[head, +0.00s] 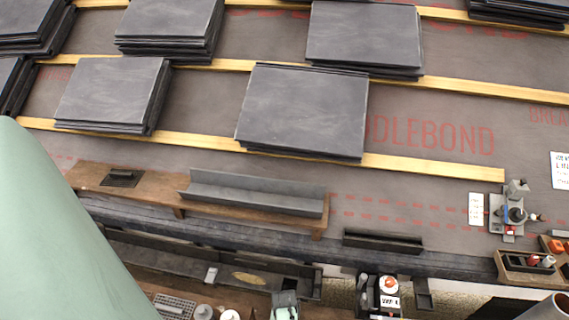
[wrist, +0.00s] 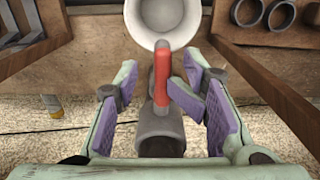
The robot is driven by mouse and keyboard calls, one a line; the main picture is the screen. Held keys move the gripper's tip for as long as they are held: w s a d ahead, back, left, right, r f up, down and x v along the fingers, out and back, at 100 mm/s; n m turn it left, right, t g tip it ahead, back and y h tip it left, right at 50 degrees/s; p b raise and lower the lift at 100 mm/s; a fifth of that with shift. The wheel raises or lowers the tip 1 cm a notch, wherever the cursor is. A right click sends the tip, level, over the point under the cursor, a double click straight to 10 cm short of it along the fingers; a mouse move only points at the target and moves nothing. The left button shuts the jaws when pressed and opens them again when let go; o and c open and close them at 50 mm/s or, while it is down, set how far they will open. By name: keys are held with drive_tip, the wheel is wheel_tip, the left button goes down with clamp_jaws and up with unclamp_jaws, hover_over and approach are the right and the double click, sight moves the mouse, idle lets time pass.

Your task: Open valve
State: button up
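A valve with a red lever handle (wrist: 161,72) stands in the middle of the wrist view. A grey pipe stub (wrist: 160,135) shows just below the handle, its round opening towards me. A white round bowl-like mouth (wrist: 163,18) is above the handle. In the head view I cannot make out this valve clearly.
Wooden compartments flank the wrist view, with grey rings (wrist: 248,12) at right. A yellow-and-grey item (wrist: 53,105) lies at left. In the head view, slate stacks (head: 303,110) rest on battens above a wooden shelf with a grey trough (head: 255,192). A grey fixture (head: 508,212) is at right.

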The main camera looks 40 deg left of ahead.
drive_tip(key=shift+s, duration=0.1)
drive_tip(key=shift+r, duration=0.15)
wheel_tip(320, 180, up, 12)
idle(0.6)
idle(0.4)
